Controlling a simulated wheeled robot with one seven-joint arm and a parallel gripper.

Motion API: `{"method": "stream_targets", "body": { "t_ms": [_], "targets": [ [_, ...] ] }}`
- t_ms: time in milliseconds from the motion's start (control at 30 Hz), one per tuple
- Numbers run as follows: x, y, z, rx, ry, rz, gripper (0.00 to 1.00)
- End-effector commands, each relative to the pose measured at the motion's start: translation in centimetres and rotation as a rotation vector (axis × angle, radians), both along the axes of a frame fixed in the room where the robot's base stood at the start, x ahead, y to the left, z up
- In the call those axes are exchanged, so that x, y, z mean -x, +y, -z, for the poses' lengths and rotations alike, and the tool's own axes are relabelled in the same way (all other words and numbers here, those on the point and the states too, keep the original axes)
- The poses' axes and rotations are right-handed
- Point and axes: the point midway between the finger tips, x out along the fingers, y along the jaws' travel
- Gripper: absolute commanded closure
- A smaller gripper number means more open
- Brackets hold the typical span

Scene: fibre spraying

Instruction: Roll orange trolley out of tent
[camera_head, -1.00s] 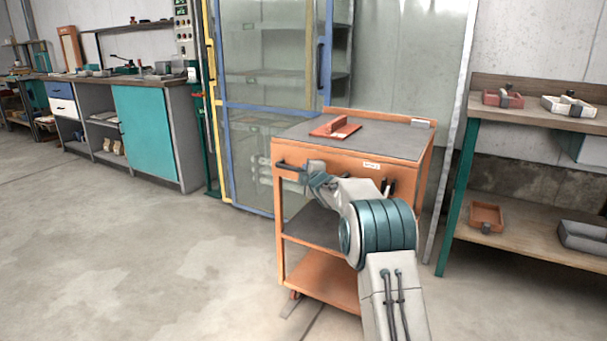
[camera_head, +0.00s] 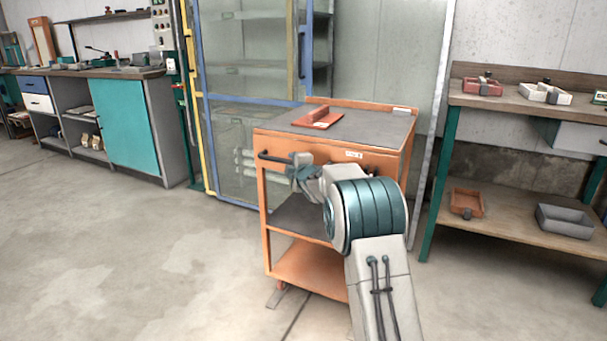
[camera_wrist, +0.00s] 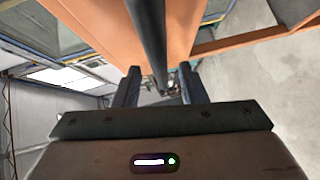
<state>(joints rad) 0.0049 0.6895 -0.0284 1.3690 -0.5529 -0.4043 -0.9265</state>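The orange trolley (camera_head: 285,143) stands upright at the front of the tent (camera_head: 237,120), a booth with clear panels and blue and yellow edges. I cannot tell how much of its back is inside. A dark bar handle (camera_head: 272,157) runs across its front. My gripper (camera_head: 298,168) is at this handle, left of its middle. In the wrist view the handle (camera_wrist: 150,40) runs between my two fingers (camera_wrist: 159,78), with a gap showing on each side, so my gripper looks open around it. My arm hides the handle's right part and some of the lower shelves.
A wooden workbench (camera_head: 520,108) with green legs stands close on the right. A grey and teal cabinet (camera_head: 128,125) lines the left wall. The floor (camera_head: 130,250) in front and left is clear.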

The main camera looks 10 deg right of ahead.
Motion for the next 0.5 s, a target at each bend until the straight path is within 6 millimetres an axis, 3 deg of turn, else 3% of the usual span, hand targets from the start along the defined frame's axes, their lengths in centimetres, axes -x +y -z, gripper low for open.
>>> {"method": "stream_targets", "body": {
  "t_ms": [500],
  "targets": [
    [8.0,-1.5,-1.2,-0.001,0.001,0.001,0.62]
  ]
}}
